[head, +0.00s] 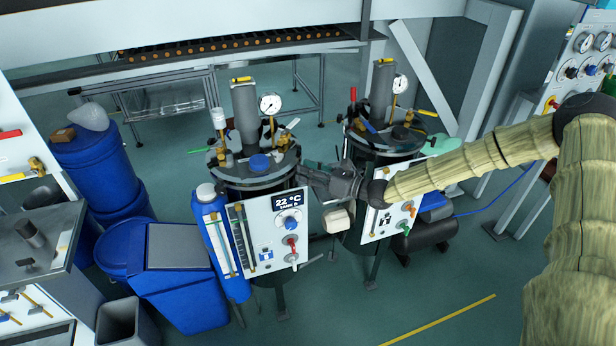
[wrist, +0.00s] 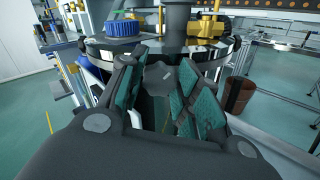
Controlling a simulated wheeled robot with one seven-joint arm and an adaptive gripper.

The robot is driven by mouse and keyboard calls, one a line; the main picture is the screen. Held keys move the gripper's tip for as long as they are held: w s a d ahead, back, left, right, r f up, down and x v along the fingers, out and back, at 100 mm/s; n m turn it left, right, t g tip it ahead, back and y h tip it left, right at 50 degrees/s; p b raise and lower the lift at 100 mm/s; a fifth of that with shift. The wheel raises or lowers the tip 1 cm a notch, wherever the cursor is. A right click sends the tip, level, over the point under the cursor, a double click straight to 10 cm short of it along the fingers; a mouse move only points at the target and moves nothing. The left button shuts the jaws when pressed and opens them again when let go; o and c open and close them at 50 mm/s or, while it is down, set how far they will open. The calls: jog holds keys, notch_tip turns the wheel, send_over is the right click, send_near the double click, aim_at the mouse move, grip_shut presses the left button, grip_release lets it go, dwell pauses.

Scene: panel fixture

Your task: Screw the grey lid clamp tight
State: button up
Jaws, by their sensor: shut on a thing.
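The grey lid clamp (wrist: 160,77) shows as a dark grey knob at the rim of the tank lid in the wrist view. My gripper (wrist: 158,92) has its green-padded fingers on either side of the knob and is shut on it. In the head view my gripper (head: 312,177) reaches from the right to the right edge of the front tank's lid (head: 230,172) and hides the clamp there. The blue cap (wrist: 122,29) on the lid is left of the knob in the wrist view. How tight the clamp is cannot be seen.
A pressure gauge (head: 270,103) and a tall grey cylinder (head: 244,115) stand on the lid. A panel with a temperature display (head: 288,200) is below my gripper. A second tank (head: 385,140) stands close behind to the right. Open floor lies in front.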

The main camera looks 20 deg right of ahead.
jog(key=m+b, duration=0.2)
jog(key=m, duration=0.6)
jog(key=shift+w+d+m+b, duration=0.1)
jog(key=shift+m+b, duration=0.2)
jog(key=shift+b, duration=0.05)
jog(key=shift+m, duration=0.3)
jog(key=o, duration=1)
jog(key=shift+f, duration=0.1)
jog(key=v, duration=1.2)
